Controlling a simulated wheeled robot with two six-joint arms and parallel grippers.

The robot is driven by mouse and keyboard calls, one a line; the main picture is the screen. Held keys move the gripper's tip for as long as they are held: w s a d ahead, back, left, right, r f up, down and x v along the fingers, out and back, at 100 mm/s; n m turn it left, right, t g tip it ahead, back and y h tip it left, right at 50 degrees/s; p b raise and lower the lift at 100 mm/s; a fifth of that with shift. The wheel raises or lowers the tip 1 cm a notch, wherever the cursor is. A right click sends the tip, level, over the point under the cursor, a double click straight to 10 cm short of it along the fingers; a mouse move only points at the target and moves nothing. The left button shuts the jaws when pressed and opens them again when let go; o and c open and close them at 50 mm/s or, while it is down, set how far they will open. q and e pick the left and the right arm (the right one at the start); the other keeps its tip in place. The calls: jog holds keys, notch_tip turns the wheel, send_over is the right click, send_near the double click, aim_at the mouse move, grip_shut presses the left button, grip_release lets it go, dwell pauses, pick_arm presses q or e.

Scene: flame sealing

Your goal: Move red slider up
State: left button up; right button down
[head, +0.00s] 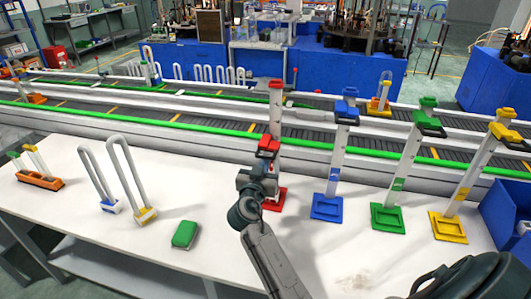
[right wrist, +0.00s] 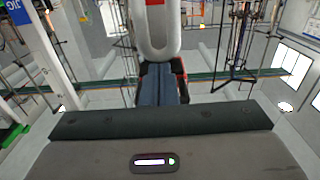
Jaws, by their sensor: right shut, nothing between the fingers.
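The red stand has a red base (head: 275,199), a white upright post and a red cap (head: 276,85). The red slider (head: 268,146) is partway up the post, well below the cap. My right gripper (head: 265,163) is shut and empty, just below the slider and close against it. I cannot tell whether they touch. In the right wrist view the shut fingers (right wrist: 160,82) point at a pale rounded part, with red edges beside the fingers. My left gripper is not in view.
Blue (head: 327,207), green (head: 388,218) and yellow (head: 448,227) stands are to the right, their sliders near the top. A green block (head: 185,234), looped tubes (head: 131,175) and an orange holder (head: 40,180) are to the left. A conveyor (head: 190,118) runs behind the table.

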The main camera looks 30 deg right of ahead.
notch_tip(320, 180, up, 14)
jog(key=p, duration=0.6)
jog(key=shift+f, duration=0.2)
dwell(3.1)
